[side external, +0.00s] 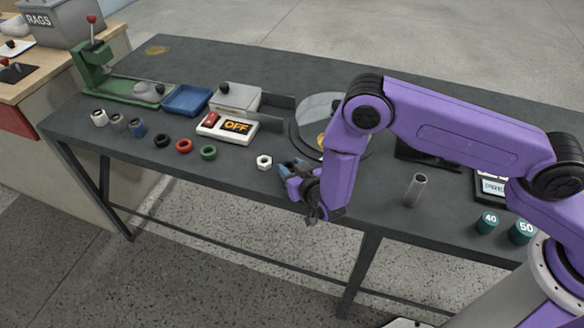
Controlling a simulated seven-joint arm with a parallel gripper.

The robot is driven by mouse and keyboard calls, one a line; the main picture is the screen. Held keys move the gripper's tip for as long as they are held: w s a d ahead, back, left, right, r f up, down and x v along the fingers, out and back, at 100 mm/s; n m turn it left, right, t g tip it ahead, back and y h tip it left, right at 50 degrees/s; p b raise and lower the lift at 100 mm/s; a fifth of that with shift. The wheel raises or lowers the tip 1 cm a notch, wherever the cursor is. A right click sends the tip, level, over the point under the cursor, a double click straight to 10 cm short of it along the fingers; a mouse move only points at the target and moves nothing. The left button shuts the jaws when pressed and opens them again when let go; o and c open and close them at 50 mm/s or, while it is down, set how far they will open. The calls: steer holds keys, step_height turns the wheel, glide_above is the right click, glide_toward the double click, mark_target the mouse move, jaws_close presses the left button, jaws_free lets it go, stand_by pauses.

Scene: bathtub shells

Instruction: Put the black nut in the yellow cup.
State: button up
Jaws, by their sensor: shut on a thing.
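My gripper (288,168) is low over the front edge of the dark table, at the middle of the picture. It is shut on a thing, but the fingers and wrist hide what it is. No black hex nut shows clearly; a black ring (162,140) lies at the left front, well away from my gripper. A white hex nut (264,162) lies just left of my gripper. A small yellow patch (321,140) shows by the round glassy dish, mostly hidden behind my arm; I cannot tell whether it is the yellow cup.
Red (183,146) and green (208,152) rings lie left on the table (240,178). A grey tube (415,190) stands upright to the right.

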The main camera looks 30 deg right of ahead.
steer(key=shift+f, duration=0.15)
steer(key=o, duration=1.1)
steer(key=v, duration=1.7)
steer(key=shift+s+a, duration=0.2)
steer(key=shift+a, duration=0.15)
